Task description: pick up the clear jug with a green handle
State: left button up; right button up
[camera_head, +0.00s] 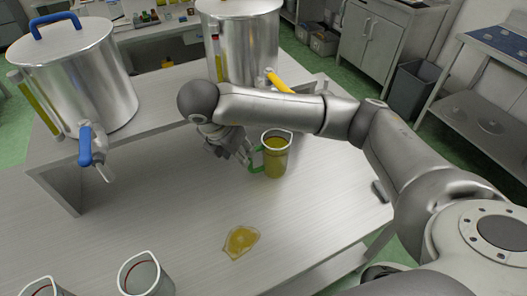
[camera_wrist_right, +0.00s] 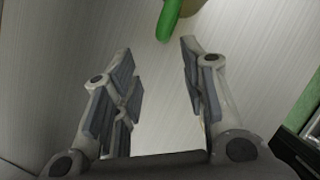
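The clear jug (camera_head: 277,158) holds yellow-green oil and stands upright on the metal table in the head view. Its green handle (camera_head: 256,159) is on its left side, towards my right gripper (camera_head: 243,153). In the right wrist view, part of the green handle (camera_wrist_right: 170,20) shows at the top, just beyond the fingertips. My right gripper (camera_wrist_right: 158,50) is open, its two fingers apart with nothing between them. Most of the jug is out of the wrist view. My left gripper is not in view.
A steel tank with a blue tap (camera_head: 85,85) and another with a yellow tap (camera_head: 240,42) stand on a raised shelf behind. An oil puddle (camera_head: 240,241) lies in front. Two more clear jugs (camera_head: 146,278) (camera_head: 45,288) are at the lower left. The table's middle is clear.

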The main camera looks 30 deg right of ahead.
aim_at(249, 172)
jog(key=x, duration=0.6)
jog(key=p+x, duration=0.1)
jog(key=x, duration=0.2)
jog(key=shift+s+d+f, duration=0.25)
jog(key=shift+d+f, duration=0.05)
jog(key=shift+f, duration=0.3)
jog(key=shift+c, duration=1)
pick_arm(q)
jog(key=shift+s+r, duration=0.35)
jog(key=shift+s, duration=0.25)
pick_arm(e)
grip_shut()
jog(key=shift+w+r, duration=0.1)
